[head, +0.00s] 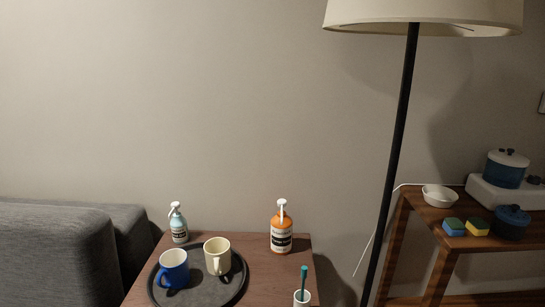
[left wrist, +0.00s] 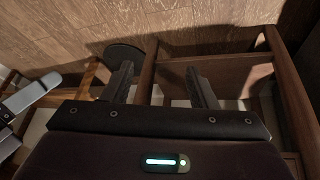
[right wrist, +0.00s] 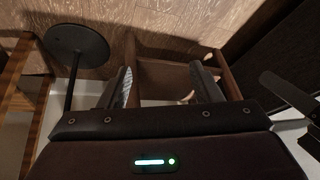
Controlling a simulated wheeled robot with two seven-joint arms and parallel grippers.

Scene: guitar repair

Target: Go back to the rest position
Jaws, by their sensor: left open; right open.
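My left gripper (left wrist: 162,88) shows in the left wrist view with its two fingers apart and nothing between them. My right gripper (right wrist: 163,86) shows in the right wrist view, also with its fingers apart and empty. Behind the fingers in both wrist views are wooden furniture frames and the wood floor. Neither gripper appears in the head view, so where they are relative to the tabletop objects cannot be told there.
A small wooden table (head: 262,285) holds a dark round tray (head: 232,294) with a blue mug (head: 173,268) and a cream mug (head: 217,256), an orange bottle (head: 281,236), a light-blue bottle (head: 179,227) and a white cup (head: 302,298). A lamp (head: 401,130) stands right, a grey sofa (head: 55,250) left.

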